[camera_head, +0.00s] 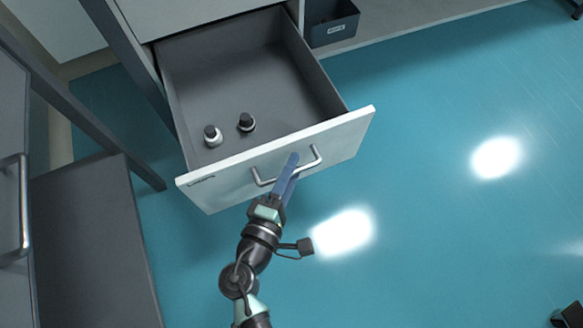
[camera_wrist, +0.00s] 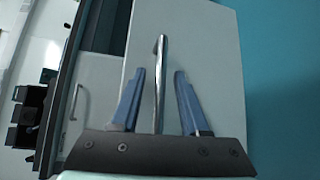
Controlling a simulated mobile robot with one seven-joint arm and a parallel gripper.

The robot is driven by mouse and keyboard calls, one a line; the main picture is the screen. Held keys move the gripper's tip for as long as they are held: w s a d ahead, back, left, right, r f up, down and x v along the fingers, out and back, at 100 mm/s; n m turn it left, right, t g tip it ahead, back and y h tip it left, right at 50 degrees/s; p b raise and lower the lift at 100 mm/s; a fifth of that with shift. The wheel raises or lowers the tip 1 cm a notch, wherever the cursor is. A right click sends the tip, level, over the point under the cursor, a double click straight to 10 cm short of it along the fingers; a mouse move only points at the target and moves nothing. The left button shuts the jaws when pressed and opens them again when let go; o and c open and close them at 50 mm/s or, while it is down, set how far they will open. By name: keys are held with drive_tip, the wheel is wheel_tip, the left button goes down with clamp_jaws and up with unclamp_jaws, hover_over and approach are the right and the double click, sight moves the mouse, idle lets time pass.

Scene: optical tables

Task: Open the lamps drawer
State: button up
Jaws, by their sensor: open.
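The drawer (camera_head: 268,168) is pulled well out of its cabinet and its inside shows in the head view. Its white front carries a metal bar handle (camera_head: 316,160) and a small label whose text is too small to read. Two small bottle-like items with dark caps, one white (camera_head: 212,137) and one dark (camera_head: 247,123), stand inside near the front. My gripper (camera_head: 289,165) is at the handle. In the wrist view its blue fingers (camera_wrist: 156,82) are apart, one on each side of the handle bar (camera_wrist: 160,85), with gaps on both sides.
A dark labelled bin (camera_head: 332,24) sits on a shelf right of the drawer. Another cabinet with a bar handle (camera_head: 22,205) and a dark grey surface (camera_head: 90,245) stand at the left.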

drive_tip(key=shift+s, duration=0.1)
drive_tip(key=p+v, duration=0.3)
drive_tip(key=v, duration=0.9)
drive_tip(key=shift+s+a, duration=0.2)
drive_tip(key=shift+s, duration=0.15)
